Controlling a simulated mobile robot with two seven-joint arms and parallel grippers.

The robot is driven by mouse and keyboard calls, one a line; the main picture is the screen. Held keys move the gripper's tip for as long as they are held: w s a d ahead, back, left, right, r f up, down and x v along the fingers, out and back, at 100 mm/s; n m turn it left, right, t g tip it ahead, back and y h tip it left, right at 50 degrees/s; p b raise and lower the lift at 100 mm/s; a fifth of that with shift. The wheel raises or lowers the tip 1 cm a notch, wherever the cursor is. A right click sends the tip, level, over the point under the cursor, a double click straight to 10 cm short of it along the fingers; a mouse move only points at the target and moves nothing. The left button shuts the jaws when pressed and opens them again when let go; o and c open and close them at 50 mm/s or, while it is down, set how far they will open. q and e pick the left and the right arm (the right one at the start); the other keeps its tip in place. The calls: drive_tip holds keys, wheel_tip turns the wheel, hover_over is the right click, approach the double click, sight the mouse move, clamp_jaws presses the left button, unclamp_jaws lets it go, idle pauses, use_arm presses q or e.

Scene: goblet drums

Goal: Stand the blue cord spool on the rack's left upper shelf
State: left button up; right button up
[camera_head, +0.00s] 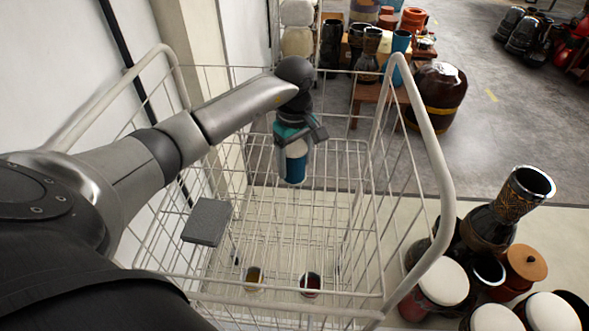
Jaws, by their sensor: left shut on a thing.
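The white wire rack (450,185) fills the middle of the head view, seen from above. My left arm reaches over it from the left. My left gripper (300,140) points down and is shut on the blue cord spool (292,170). The spool is a teal-blue cylinder with a pale band, hanging roughly upright inside the rack's outline, toward its far side. Its upper part is partly covered by the dark fingers. I cannot tell its height above the wire shelf. My right gripper is not in view.
A grey slab (207,222) sits at the rack's left side. Two small cylinders, one yellowish (253,277) and one dark red (310,284), show low in the rack's near part. Several drums (495,215) crowd the right. A wall (60,75) rises close on the left.

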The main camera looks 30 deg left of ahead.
sight(295, 171)
use_arm(q)
drive_tip(key=shift+f, duration=1.55)
drive_tip(key=shift+f, duration=0.1)
drive_tip(key=o, duration=1)
drive_tip(key=shift+f, duration=0.1)
drive_tip(key=o, duration=0.4)
drive_tip(key=shift+o, duration=0.2)
